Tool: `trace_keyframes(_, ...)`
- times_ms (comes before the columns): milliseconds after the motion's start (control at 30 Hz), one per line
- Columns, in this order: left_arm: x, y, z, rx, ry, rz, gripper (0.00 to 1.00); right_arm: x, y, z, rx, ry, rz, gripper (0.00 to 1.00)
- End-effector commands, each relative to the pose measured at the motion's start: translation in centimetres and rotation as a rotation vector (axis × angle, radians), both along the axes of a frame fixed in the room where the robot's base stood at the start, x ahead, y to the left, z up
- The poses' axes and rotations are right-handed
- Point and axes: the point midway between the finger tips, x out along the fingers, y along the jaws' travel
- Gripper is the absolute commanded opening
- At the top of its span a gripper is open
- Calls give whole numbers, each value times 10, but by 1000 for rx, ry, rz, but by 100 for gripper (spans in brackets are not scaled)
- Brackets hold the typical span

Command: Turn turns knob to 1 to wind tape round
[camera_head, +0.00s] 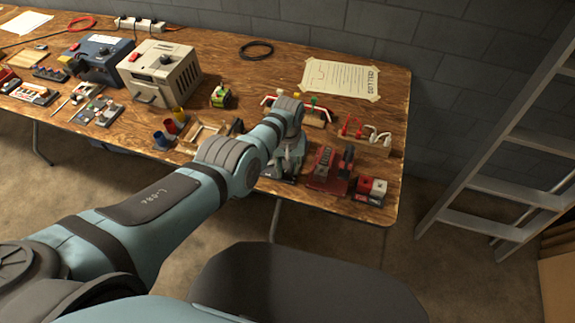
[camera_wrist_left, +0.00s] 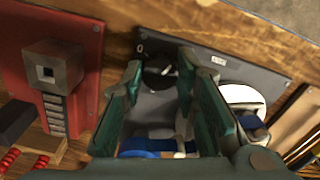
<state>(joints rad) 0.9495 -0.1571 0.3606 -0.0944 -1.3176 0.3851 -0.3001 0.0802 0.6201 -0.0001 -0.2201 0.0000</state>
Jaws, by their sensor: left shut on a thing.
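My left gripper (camera_head: 289,160) reaches down over the front of the wooden workbench, onto a dark grey device (camera_head: 278,176). In the left wrist view its green-lined fingers (camera_wrist_left: 160,66) are closed around a dark round knob (camera_wrist_left: 158,74). The knob sits on the dark grey plate (camera_wrist_left: 255,75), with a "0" mark at its upper left and a small white label to its right. The label is too small to read surely. The fingers hide the knob's sides, and I cannot tell where it points. A white round part (camera_wrist_left: 242,95) and a blue part (camera_wrist_left: 150,154) show nearby.
A red device (camera_head: 325,172) with a grey upright stands just right of my gripper; it also shows in the left wrist view (camera_wrist_left: 90,35). A red and grey block (camera_head: 369,190) lies beyond. A beige box (camera_head: 165,78) stands left. A ladder (camera_head: 500,150) leans at right.

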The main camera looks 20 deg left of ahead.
Motion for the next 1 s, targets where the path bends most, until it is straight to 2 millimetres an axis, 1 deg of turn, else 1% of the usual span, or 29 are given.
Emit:
trace_keyframes(600, 1, 1, 1, 0, -2, -563, 0, 0, 0, 2, 0, 0, 0, 82)
trace_keyframes(800, 1, 1, 1, 0, -2, -696, 0, 0, 0, 3, 0, 0, 0, 82)
trace_keyframes(1000, 1, 1, 1, 0, -3, -779, 0, 0, 0, 3, 0, 0, 0, 82)
